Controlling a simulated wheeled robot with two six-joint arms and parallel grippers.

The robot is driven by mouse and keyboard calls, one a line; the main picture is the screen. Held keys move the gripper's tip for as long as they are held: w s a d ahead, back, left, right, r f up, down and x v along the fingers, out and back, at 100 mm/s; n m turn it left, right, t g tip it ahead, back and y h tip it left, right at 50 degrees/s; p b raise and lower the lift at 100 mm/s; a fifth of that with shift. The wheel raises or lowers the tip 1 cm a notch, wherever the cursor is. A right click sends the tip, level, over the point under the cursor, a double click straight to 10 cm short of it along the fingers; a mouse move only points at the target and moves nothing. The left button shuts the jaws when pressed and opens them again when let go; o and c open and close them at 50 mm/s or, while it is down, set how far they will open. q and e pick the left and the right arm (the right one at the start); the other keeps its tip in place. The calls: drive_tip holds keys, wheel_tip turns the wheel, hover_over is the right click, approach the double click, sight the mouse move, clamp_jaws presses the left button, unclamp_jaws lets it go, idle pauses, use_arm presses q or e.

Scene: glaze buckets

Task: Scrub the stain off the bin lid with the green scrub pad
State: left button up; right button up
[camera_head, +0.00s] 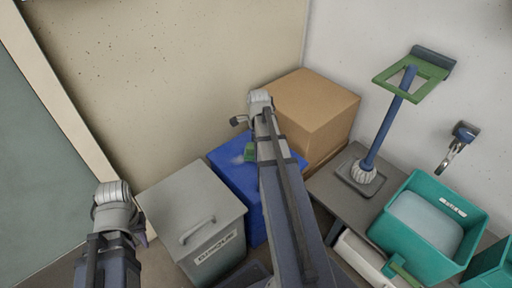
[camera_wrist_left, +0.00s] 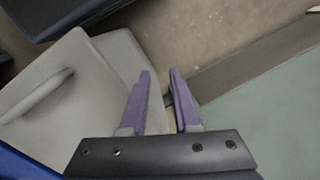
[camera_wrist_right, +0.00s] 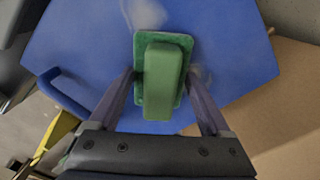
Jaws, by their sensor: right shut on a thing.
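The green scrub pad (camera_wrist_right: 163,82) with its block handle is held between the fingers of my right gripper (camera_wrist_right: 162,92), over the blue bin lid (camera_wrist_right: 75,50). Pale smudges of the stain (camera_wrist_right: 145,13) show on the lid beyond the pad and at its right side. Whether the pad touches the lid is hard to tell. In the head view, my right arm hides much of the blue lid (camera_head: 225,170); a bit of the green pad (camera_head: 250,152) shows beside it. My left gripper (camera_wrist_left: 163,75) is empty, its purple fingers apart, beside the grey bin.
A grey lidded bin (camera_head: 165,205) with a handle and label stands left of the blue bin. A cardboard box (camera_head: 315,105) is behind to the right. A teal tub (camera_head: 400,195) and a blue-handled tool (camera_head: 385,130) in a holder are on the right.

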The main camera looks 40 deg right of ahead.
drive_tip(key=shift+s+d, duration=0.1)
drive_tip(key=shift+s, duration=1.25)
drive_tip(key=shift+w+d, duration=0.15)
drive_tip(key=shift+d, duration=1.1)
drive_tip(key=shift+w, duration=0.15)
drive_tip(key=shift+w+a, duration=0.15)
drive_tip(key=shift+w, duration=1.5)
